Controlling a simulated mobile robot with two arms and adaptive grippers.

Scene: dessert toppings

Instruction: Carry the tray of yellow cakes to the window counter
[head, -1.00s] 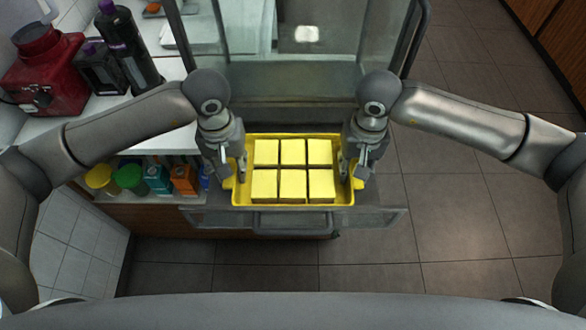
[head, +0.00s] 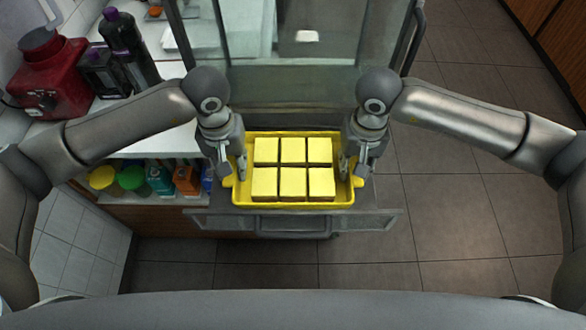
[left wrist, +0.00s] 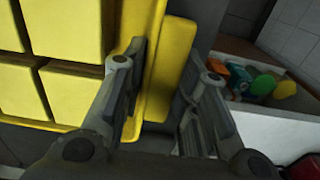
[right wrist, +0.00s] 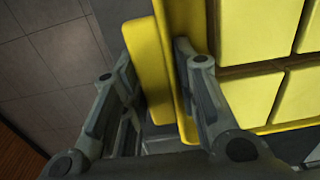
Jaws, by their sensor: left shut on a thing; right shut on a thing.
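The yellow tray (head: 290,206) is level in the middle of the head view, with several square yellow cakes (head: 293,183) in two rows. My left gripper (head: 235,172) is shut on the tray's left side handle, which also shows in the left wrist view (left wrist: 172,68). My right gripper (head: 350,172) is shut on the right side handle, seen in the right wrist view (right wrist: 147,65). The tray is over a grey unit with a glass front (head: 290,222); I cannot tell whether it touches it. The window counter cannot be made out for certain.
A glass case (head: 292,85) stands just beyond the tray. At left, a white counter (head: 165,140) carries a red machine (head: 50,80) and dark bottles (head: 130,50). A shelf below holds coloured containers (head: 132,178). The tiled floor (head: 450,210) at right is clear.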

